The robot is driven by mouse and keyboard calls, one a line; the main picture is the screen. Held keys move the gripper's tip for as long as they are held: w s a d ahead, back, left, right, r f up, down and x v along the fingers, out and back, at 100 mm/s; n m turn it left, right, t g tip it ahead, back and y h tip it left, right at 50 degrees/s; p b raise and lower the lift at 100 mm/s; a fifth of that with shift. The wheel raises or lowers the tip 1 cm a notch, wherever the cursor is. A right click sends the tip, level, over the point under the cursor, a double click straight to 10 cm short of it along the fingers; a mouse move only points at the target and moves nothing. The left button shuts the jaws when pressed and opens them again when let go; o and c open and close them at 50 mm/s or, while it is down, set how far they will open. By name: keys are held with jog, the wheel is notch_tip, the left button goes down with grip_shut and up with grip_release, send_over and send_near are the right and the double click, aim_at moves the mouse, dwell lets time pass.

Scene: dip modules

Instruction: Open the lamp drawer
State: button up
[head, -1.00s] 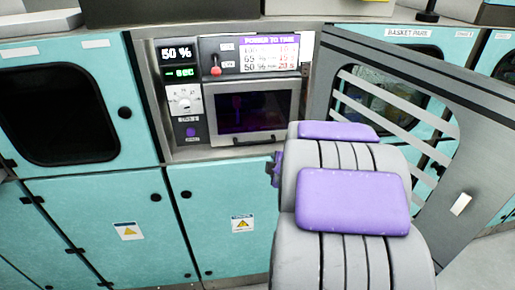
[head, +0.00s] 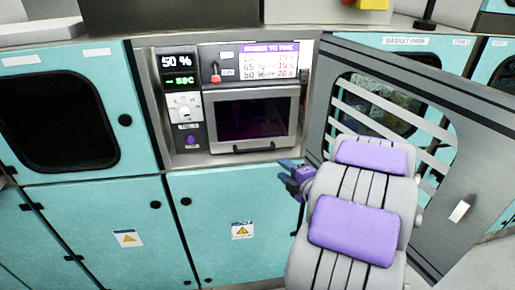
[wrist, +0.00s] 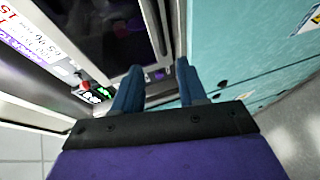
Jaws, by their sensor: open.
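The lamp drawer (head: 252,118) is a grey-framed front with a dark window, set in the middle unit, and it looks shut. Its dark bar handle (head: 240,149) runs along its lower edge. My gripper (head: 284,166) is just right of and below the handle in the head view, apart from it. In the wrist view, my gripper (wrist: 160,72) shows two blue fingers spread apart with nothing between them. The drawer's dark window (wrist: 95,25) lies ahead and left of the fingers there. My arm hides part of the cabinets at the right.
A control panel with a dial (head: 184,106) and a red-knobbed lever (head: 216,77) adjoins the drawer. Teal cabinet doors (head: 225,205) lie below it. A grey slatted door (head: 400,120) stands at the right, close behind my arm.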

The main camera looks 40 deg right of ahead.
aim_at(257, 160)
jog(key=p+x, duration=0.8)
jog(key=x, duration=0.8)
jog(key=shift+w+d+f, duration=0.1)
jog(key=shift+w+f, duration=0.05)
grip_shut()
dwell(0.3)
dwell(0.4)
